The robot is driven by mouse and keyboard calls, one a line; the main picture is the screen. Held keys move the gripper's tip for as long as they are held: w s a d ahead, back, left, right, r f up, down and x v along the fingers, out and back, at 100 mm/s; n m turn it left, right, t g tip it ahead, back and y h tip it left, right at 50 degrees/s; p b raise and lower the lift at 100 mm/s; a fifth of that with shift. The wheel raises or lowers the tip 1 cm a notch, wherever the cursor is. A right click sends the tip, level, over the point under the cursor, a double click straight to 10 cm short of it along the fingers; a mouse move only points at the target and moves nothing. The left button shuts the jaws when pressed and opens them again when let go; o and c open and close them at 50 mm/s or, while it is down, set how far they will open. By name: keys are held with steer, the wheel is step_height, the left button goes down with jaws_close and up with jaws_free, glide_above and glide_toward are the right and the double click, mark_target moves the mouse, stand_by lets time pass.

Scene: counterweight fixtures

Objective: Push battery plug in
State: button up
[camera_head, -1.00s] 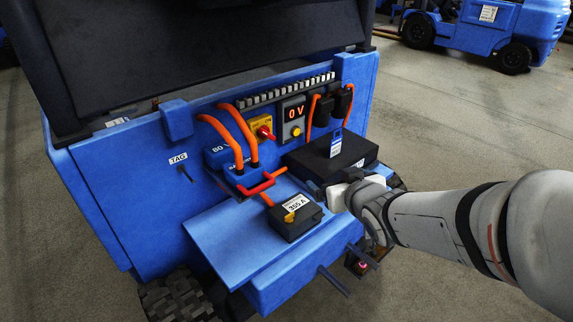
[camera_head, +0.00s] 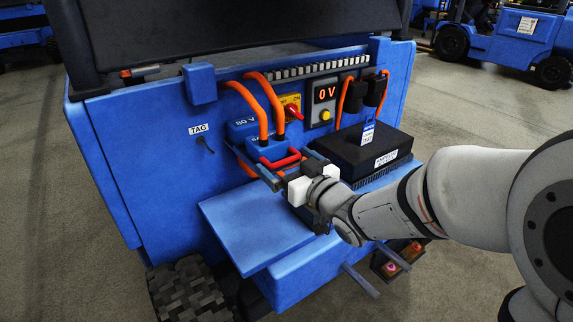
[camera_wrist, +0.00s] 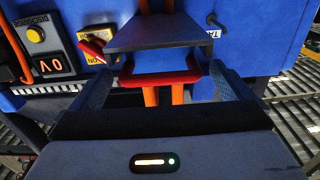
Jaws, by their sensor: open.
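The battery plug's red handle (camera_head: 280,161) is at the blue connector housing (camera_head: 268,147) on the truck's panel, with orange cables running into the housing. My gripper (camera_head: 270,157) is open, its two fingers on either side of the red handle. In the wrist view, which is upside down, the handle (camera_wrist: 160,78) lies between the spread fingers (camera_wrist: 168,70), with a gap at each side. A dark grey flat piece (camera_wrist: 160,35) covers part of the connection, so I cannot tell how deep the plug sits.
A black charger-like box (camera_head: 362,150) with a blue tag stands to the right. A red switch (camera_head: 293,111) and a display reading 0 V (camera_head: 325,93) are above. A blue shelf (camera_head: 255,230) lies below, mostly clear; my arm hides its right part.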

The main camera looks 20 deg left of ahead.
steer(key=shift+w+a, duration=0.35)
steer(key=shift+a, duration=0.05)
steer(key=shift+c, duration=0.2)
